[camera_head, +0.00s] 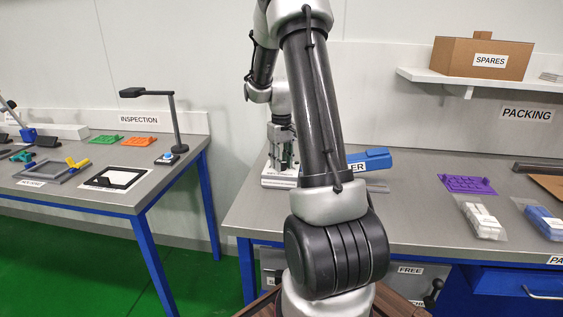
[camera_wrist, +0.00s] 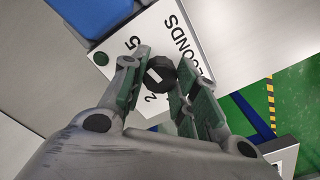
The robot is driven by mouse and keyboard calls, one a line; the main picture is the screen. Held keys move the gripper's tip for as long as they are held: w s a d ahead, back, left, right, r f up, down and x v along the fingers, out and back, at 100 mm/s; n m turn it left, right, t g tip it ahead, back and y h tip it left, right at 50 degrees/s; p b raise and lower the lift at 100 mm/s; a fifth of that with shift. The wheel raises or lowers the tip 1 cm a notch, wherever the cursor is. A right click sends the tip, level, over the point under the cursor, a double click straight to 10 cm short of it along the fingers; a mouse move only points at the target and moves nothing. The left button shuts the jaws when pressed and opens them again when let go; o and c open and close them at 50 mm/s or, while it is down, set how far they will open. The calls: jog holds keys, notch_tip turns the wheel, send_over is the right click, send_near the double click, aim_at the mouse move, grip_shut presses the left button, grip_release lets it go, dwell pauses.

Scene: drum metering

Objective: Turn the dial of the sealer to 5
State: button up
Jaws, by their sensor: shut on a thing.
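The sealer (camera_wrist: 187,25) has a white panel with black print reading SECONDS, a 5 and a 2, beside a blue part. Its dark dial (camera_wrist: 163,70) sits between my gripper's green-padded fingers (camera_wrist: 154,74), which are shut on it. A pale mark shows on the dial's left side, between the 2 and the 5; its exact reading is unclear. Other scale numbers are hidden by the fingers. In the head view the sealer's blue arm (camera_head: 373,159) shows right of my forearm, and my gripper (camera_head: 282,150) points down over the white base; the dial is hidden there.
A round dark green spot (camera_wrist: 100,58) lies on the panel near the left finger. On the packing bench are a purple tray (camera_head: 467,185) and bagged white parts (camera_head: 483,220), well to the right. A shelf with a SPARES box (camera_head: 480,58) hangs above.

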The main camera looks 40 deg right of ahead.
jog(key=o, duration=1)
jog(key=shift+o, duration=0.2)
jog(key=shift+r, duration=0.1)
notch_tip(320, 180, up, 12)
